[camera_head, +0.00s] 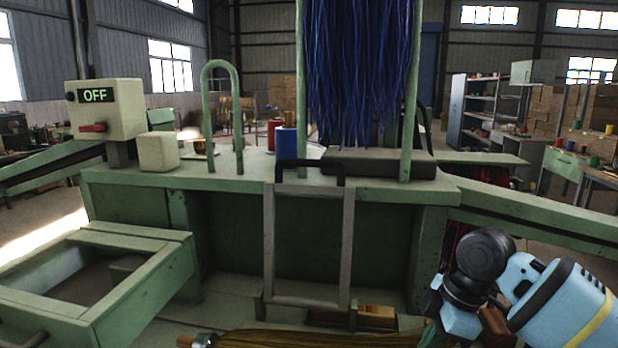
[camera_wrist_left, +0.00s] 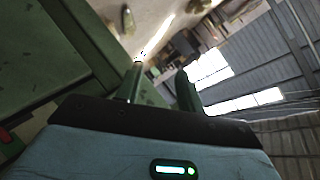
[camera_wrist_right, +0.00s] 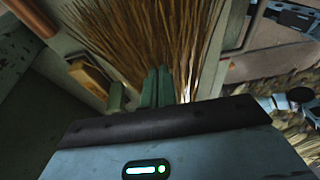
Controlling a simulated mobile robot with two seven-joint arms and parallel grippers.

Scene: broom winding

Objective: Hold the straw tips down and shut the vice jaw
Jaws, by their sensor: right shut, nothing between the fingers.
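Brown broom straw (camera_head: 310,339) lies along the bottom edge of the head view, partly cut off. In the right wrist view, the straw (camera_wrist_right: 140,35) fans out just beyond and around my right gripper (camera_wrist_right: 158,72), whose green fingers are shut together with nothing between them. I cannot tell whether the fingers touch the straw. My left gripper (camera_wrist_left: 160,70) has its fingers apart and empty, beside a green surface and away from the straw. It is not in the head view. A grey upright frame with a black handle (camera_head: 310,165) stands at the bench front; I cannot tell whether it is the vice jaw.
A wooden block (camera_head: 365,317) lies beyond the straw and shows in the right wrist view (camera_wrist_right: 92,78). An open green drawer (camera_head: 140,236) is at left. A switch box (camera_head: 105,108) reads OFF. Blue fibres (camera_head: 360,70) hang above the bench. My right arm fills the lower right.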

